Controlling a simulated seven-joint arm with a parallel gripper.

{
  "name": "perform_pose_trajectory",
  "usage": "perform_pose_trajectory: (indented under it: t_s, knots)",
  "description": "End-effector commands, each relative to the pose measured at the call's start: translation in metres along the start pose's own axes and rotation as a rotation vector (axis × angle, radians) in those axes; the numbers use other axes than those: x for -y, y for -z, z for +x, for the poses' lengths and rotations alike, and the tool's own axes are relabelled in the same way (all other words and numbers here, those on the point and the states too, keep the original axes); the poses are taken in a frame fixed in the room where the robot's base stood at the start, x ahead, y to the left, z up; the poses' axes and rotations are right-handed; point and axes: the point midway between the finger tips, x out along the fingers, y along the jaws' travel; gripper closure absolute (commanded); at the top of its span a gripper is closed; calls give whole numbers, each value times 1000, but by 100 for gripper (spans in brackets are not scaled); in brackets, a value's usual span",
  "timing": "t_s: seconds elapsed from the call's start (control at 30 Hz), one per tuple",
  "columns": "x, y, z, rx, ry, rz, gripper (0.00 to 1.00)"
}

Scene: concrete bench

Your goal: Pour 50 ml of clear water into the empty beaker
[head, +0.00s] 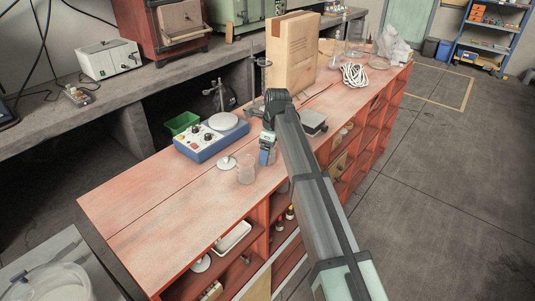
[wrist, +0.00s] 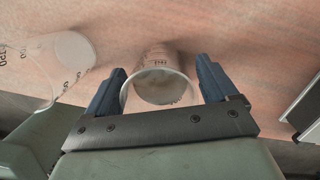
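My gripper (head: 268,150) points down over the bench, right of a clear glass beaker (head: 246,169). In the wrist view its two blue fingers (wrist: 161,82) stand wide apart, on either side of a second clear graduated beaker (wrist: 158,62). That beaker's rim spans about the whole gap; whether the fingers press on it I cannot tell. The first beaker appears at the left of the wrist view (wrist: 66,62), apart from the fingers. Which beaker holds water is not clear. In the head view the arm and gripper largely hide the second beaker.
A blue hotplate stirrer (head: 210,137) stands left of the gripper, with a small white dish (head: 228,163) near it. A metal-topped box (head: 313,123) is just right of the arm. A tall wooden case (head: 292,52) stands behind. The bench's near left part is clear.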

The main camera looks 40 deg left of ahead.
Motion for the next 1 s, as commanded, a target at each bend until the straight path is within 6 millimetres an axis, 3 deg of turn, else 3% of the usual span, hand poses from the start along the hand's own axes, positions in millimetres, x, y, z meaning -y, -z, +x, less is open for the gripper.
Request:
perform_pose_trajectory:
  t_s: [0.07, 0.6, 0.83, 1.0]
  knots:
    - [0, 0, 0, 0, 0, 0, 22]
    - [0, 0, 0, 0, 0, 0, 73]
    - [0, 0, -3, 0, 1, 0, 75]
    - [1, -4, -21, 1, 1, 0, 75]
